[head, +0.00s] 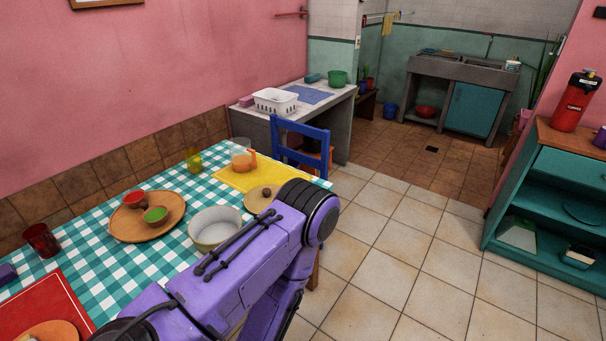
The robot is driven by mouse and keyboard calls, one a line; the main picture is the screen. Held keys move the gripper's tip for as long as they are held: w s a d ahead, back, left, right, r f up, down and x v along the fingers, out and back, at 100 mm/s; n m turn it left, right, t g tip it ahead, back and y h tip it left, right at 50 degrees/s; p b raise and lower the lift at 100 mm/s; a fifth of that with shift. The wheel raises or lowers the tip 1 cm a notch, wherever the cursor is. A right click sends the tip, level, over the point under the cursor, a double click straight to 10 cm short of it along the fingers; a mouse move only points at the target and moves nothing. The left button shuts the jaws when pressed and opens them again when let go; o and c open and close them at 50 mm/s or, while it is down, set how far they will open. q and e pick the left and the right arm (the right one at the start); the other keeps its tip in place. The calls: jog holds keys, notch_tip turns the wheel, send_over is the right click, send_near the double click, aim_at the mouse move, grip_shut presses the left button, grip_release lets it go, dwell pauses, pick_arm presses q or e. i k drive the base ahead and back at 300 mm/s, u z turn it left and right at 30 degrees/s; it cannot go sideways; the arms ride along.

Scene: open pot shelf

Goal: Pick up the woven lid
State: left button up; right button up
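A round tan lid with a small dark knob, likely the woven lid (256,201), lies on the checked tablecloth at the table's right side. Its right part is hidden behind my purple arm, and its weave is too small to make out. An open cream pot (212,232) stands just in front of it, partly covered by the same arm. Neither gripper shows; only arm links are in view, so I cannot tell where the grippers are relative to the lid.
A round wooden tray (121,225) with red and green bowls is left of the pot. A yellow placemat (240,178) with a glass jar lies behind the lid. A blue chair (298,146) stands at the table's far end. Open tiled floor (410,265) lies to the right.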

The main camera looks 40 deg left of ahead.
aim_at(259, 198)
jog(key=i, duration=1.7)
jog(key=u, duration=1.75)
